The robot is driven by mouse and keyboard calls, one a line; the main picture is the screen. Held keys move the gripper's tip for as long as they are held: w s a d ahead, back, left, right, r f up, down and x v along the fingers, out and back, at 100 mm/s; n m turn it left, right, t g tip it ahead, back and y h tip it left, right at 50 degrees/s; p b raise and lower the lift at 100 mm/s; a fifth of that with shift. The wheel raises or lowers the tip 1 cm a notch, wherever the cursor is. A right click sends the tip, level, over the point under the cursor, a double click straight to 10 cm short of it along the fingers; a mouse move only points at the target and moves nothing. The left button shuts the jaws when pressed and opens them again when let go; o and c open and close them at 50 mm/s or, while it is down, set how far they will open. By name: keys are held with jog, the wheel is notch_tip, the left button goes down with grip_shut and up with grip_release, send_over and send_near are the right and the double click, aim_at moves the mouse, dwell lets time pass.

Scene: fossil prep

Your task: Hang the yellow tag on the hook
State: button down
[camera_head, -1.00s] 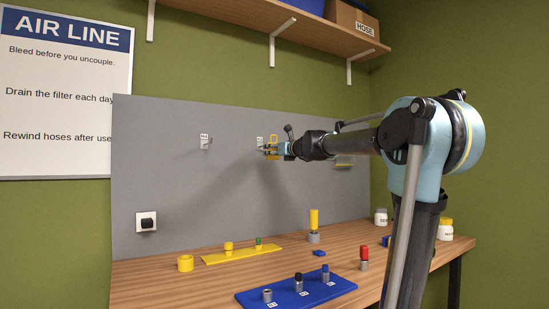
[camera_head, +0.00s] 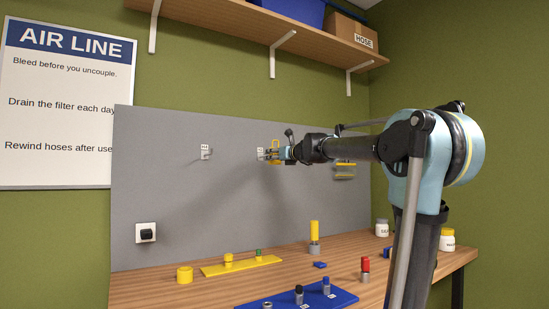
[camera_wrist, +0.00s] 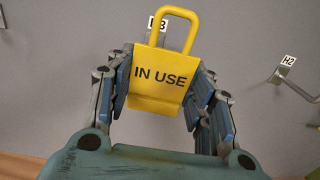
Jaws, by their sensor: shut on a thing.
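The yellow tag (camera_wrist: 159,80) reads "IN USE" and has a loop at its top. It is upright between the blue-padded fingers of my gripper (camera_wrist: 165,95), which is shut on it. In the head view my gripper (camera_head: 281,153) holds the tag (camera_head: 275,146) in front of the grey board. A hook with a white label (camera_head: 261,153) is just left of the tag there. In the wrist view a label (camera_wrist: 157,24) shows behind the loop, partly covered; the hook under it is hidden by the tag. I cannot tell whether the loop touches the hook.
Another hook (camera_head: 206,152) is at the left of the grey board (camera_head: 160,190). The wrist view shows the H2 hook (camera_wrist: 293,84) at right, empty. The bench (camera_head: 210,290) below holds several small fittings.

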aim_at(278, 161)
jog(key=f, duration=0.1)
jog(key=d+f+h, duration=0.1)
jog(key=shift+w+d+f+m+t, duration=0.1)
jog(key=shift+d+f+m+t, duration=0.1)
jog(key=shift+f+m+t, duration=0.15)
jog(key=w+d+g, duration=0.1)
jog(key=w+d, duration=0.3)
jog(key=d, duration=0.8)
jog(key=w+d+n+g+y, duration=0.1)
jog(key=w+d, duration=0.4)
jog(key=d, duration=0.7)
jog(key=shift+w, duration=0.25)
jog(key=shift+a+f, duration=0.1)
jog(key=x, duration=0.6)
jog(key=shift+w+a+f, duration=0.15)
jog(key=shift+w+f, duration=0.05)
jog(key=shift+w, duration=0.15)
jog(key=shift+w+a, duration=0.15)
jog(key=shift+x, duration=1.05)
